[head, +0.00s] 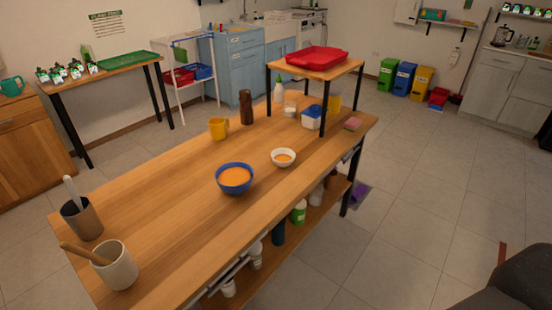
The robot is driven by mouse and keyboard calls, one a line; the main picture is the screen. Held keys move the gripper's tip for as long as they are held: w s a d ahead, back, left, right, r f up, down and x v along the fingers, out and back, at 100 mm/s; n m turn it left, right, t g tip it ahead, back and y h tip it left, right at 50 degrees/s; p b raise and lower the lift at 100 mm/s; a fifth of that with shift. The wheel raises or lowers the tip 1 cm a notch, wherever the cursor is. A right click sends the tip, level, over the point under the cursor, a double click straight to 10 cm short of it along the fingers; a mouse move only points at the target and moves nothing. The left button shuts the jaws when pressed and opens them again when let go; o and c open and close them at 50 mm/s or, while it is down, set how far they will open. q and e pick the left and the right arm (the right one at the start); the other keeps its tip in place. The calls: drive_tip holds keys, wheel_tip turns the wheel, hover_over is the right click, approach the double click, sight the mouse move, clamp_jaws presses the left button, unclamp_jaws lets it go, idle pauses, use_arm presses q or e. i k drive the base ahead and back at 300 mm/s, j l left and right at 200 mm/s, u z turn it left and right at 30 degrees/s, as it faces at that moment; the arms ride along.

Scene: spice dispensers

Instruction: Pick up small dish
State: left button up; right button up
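A small white dish (283,165) with orange contents stands upright on the wooden table (180,176), right of the middle in the head view. A larger blue bowl (235,191), also with orange contents, stands to its left and nearer to me; the two are apart. Neither of my grippers shows in the head view, so their place and state are hidden. Nothing touches the small dish from above.
A yellow mug (218,129) and a brown bottle (246,107) stand behind the bowls. Two utensil pots (81,219) (116,268) stand at the near left. A raised shelf (316,68) with a red tray (316,57) covers the far end. The table around the dish is clear.

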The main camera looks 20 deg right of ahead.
sight(282, 157)
drive_tip(key=l+u, duration=0.15)
drive_tip(key=l, duration=0.3)
drive_tip(key=k+l+u, duration=0.15)
drive_tip(key=l, duration=0.3)
drive_tip(key=k+l, duration=0.1)
drive_tip(key=l, duration=0.35)
drive_tip(key=k+l, duration=0.15)
drive_tip(key=l, duration=0.3)
drive_tip(key=k+l+u, duration=0.1)
drive_tip(key=l, duration=0.35)
drive_tip(key=k+l, duration=0.1)
drive_tip(key=l, duration=0.3)
